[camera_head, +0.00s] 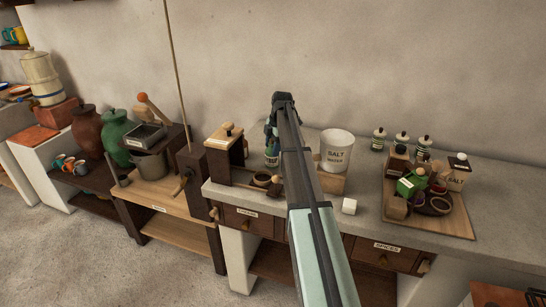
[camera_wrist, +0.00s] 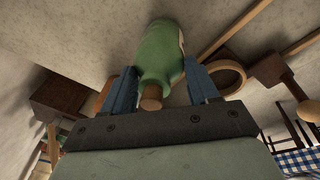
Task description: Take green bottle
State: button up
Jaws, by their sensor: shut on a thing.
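The green bottle (camera_wrist: 160,50) lies between the blue fingers of my gripper (camera_wrist: 162,80) in the wrist view. Its brown cork (camera_wrist: 151,98) points toward the palm. In the head view, the lower part of the bottle (camera_head: 271,157) shows just left of my arm, at the back of the counter. My gripper (camera_head: 271,128) is shut on its upper part from above. The arm hides part of the bottle, and I cannot tell whether its base touches the counter.
A loaded wooden board (camera_head: 455,222) is farther right.

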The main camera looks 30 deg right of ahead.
aim_at(271, 140)
jog(key=c, duration=0.4)
jog(key=shift+r, duration=0.55)
jog(key=c, duration=0.5)
jog(key=shift+r, duration=1.95)
